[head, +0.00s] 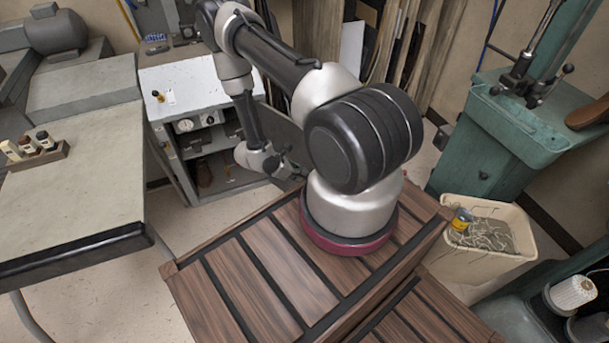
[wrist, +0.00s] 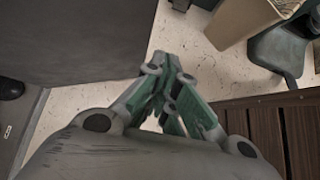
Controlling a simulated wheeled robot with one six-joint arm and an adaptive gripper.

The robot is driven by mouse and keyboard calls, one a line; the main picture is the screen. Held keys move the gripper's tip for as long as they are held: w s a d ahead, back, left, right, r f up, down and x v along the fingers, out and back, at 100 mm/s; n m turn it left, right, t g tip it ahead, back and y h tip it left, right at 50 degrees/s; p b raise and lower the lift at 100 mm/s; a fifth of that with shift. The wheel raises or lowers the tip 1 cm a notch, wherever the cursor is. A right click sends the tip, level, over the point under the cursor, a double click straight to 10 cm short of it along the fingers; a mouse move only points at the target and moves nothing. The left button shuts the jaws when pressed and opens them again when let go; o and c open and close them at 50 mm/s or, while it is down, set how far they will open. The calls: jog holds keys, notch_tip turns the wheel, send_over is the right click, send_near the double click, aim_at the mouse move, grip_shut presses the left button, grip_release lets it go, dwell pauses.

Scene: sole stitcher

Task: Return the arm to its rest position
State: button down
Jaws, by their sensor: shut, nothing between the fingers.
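My arm rises from its base on the brown slatted wooden deck and bends over to the left in the head view. Pale floor shows beyond the fingertips, and the gripper touches nothing that I can see.
A white cabinet (head: 185,88) with a gauge stands behind the arm. A grey workbench (head: 75,170) is at left, holding small bottles in a wooden rack (head: 35,155). A cream bin (head: 480,262) of thread scraps and a green machine (head: 495,150) stand at right. Pale floor lies between.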

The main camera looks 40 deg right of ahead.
jog(key=s+v, duration=0.1)
jog(key=v, duration=0.6)
jog(key=shift+s, duration=0.45)
